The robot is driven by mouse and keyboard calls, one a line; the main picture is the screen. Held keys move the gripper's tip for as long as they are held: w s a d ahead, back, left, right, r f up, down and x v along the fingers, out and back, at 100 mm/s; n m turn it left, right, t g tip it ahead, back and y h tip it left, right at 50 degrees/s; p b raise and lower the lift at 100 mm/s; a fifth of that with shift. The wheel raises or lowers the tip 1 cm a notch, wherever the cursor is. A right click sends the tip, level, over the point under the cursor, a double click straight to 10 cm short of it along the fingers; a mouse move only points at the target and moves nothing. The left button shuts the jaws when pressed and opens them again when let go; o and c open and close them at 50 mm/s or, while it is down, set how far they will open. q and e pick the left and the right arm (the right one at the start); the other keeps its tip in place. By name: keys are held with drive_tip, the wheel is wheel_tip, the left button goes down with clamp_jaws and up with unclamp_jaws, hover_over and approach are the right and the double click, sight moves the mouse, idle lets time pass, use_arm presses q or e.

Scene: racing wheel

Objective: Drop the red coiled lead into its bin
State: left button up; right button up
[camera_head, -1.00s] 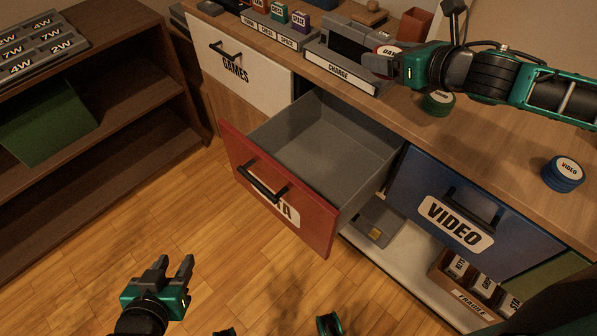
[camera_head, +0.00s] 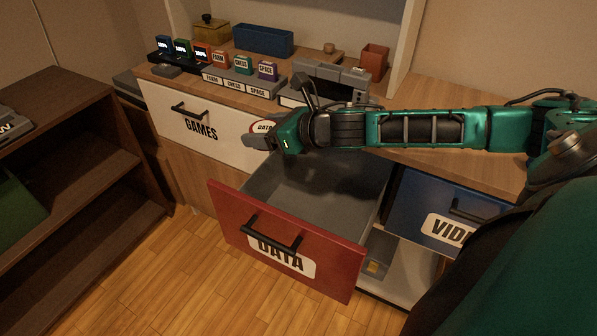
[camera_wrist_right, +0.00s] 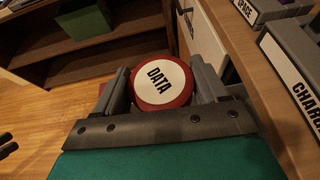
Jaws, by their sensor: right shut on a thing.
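The red coiled lead (camera_wrist_right: 163,82), a round coil with a white DATA label, sits between the fingers of my right gripper (camera_wrist_right: 160,90), which is shut on it. In the head view a bit of the lead (camera_head: 262,126) shows at the tip of my right gripper (camera_head: 262,141), in front of the white GAMES drawer and near the back left of the open drawer. The red-fronted DATA drawer (camera_head: 225,216) is pulled out, and its visible grey inside (camera_head: 315,200) looks empty. My right forearm hides part of its back edge. My left gripper is out of view.
The GAMES drawer (camera_head: 165,117) is shut beside the gripper. The blue VIDEO drawer (camera_head: 415,205) is at right. A dark shelf (camera_head: 75,130) stands at left.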

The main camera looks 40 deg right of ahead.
wheel_tip(320, 180, down, 16)
drive_tip(key=b, duration=0.6)
drive_tip(key=shift+a+r, duration=0.15)
drive_tip(key=shift+r, duration=0.05)
wheel_tip(320, 180, down, 4)
drive_tip(key=shift+f+b, duration=0.25)
drive_tip(key=shift+b, duration=0.6)
drive_tip(key=shift+f, duration=0.1)
drive_tip(key=shift+f+b, duration=0.35)
drive_tip(key=shift+f, duration=0.2)
drive_tip(key=o, duration=1.1)
drive_tip(key=shift+f, duration=0.1)
